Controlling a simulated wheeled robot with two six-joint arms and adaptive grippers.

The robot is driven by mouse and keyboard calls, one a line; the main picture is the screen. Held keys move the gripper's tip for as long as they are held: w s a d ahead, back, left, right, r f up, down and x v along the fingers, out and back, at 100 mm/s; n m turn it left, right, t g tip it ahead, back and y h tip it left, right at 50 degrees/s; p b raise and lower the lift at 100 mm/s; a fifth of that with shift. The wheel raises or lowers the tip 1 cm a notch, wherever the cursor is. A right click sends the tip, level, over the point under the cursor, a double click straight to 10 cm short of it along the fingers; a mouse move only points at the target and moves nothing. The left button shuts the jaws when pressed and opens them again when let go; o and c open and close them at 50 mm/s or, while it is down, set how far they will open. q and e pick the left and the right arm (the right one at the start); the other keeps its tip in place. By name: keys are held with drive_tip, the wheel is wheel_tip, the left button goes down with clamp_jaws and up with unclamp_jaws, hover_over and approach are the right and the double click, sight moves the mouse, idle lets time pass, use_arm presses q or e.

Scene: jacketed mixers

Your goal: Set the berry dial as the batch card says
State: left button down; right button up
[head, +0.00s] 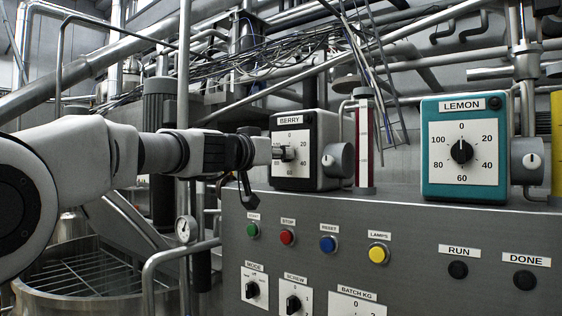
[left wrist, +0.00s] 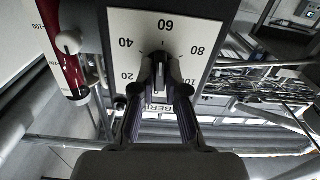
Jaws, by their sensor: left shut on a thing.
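The berry dial (head: 292,170) is a white scale plate on a dark box, numbered 0 to 100, at the middle of the head view. My left gripper (head: 284,153) reaches it from the left and is shut on its dark knob. In the left wrist view the plate (left wrist: 120,25) appears upside down, and the two fingers of the gripper (left wrist: 159,80) close on the knob (left wrist: 160,72) from both sides. The fingers partly cover the knob, so I cannot tell its setting surely. I cannot make out a batch card. My right gripper is not in view.
A teal lemon dial (head: 462,170) at the right has its knob at 0. A dark red sight tube (head: 364,142) and a grey round fitting (head: 338,160) stand close right of the berry dial. The grey panel (head: 410,220) below carries coloured buttons and small knobs.

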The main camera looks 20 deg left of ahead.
use_arm(q)
drive_tip(key=n, duration=0.3)
drive_tip(key=n+b, duration=0.1)
drive_tip(key=n, duration=0.3)
drive_tip(key=n+b, duration=0.1)
drive_tip(key=n, duration=0.2)
drive_tip(key=shift+w+f+n, duration=0.1)
drive_tip(key=shift+f+n, duration=0.2)
idle(0.4)
drive_tip(key=c, duration=1.2)
unclamp_jaws()
drive_tip(key=shift+d, duration=0.1)
drive_tip(key=shift+w+d, duration=0.1)
drive_tip(key=shift+r, duration=0.15)
